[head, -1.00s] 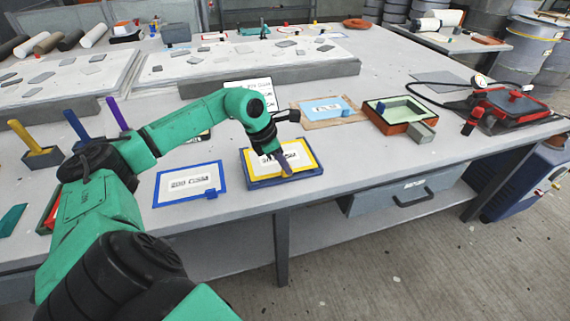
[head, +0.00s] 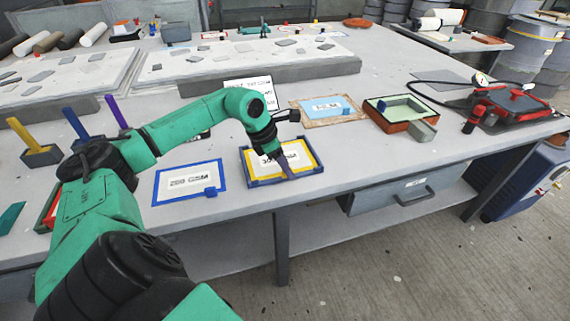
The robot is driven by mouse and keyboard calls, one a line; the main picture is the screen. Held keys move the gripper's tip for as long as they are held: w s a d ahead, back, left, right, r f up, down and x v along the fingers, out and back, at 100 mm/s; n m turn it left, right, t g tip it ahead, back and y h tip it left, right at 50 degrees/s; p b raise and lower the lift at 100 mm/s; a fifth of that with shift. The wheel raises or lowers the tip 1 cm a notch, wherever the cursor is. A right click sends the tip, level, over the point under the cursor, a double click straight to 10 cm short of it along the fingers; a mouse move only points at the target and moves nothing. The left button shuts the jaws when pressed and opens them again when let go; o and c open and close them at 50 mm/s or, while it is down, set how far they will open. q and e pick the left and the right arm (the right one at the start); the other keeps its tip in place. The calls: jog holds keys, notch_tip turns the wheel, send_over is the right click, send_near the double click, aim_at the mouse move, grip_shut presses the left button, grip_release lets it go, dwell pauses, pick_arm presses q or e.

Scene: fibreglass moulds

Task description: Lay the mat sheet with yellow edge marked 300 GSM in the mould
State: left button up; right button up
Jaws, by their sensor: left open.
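The mat sheet with yellow edge (head: 313,164) lies flat in a shallow blue tray (head: 252,179) near the front edge of the bench. Its label is partly covered by my left gripper; a "30" shows. My left gripper (head: 286,170) points down over the sheet's middle and front edge. It is open; I cannot tell whether its fingers touch the sheet. My right gripper is not in view.
A blue-edged sheet (head: 187,183) lies left of the tray. A light blue sheet (head: 326,105) lies on brown backing behind it. A grey block (head: 423,131) stands at the mould's front right corner. A red clamp-like device (head: 510,103) with a black hose is at the right.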

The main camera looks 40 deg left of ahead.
pick_arm(q)
jog(key=shift+r, duration=0.1)
jog(key=shift+s+a+r, duration=0.15)
jog(key=shift+r, duration=0.15)
jog(key=b+v, duration=0.3)
jog(key=v, duration=1)
jog(key=shift+s+r, duration=0.15)
jog(key=shift+r, duration=0.15)
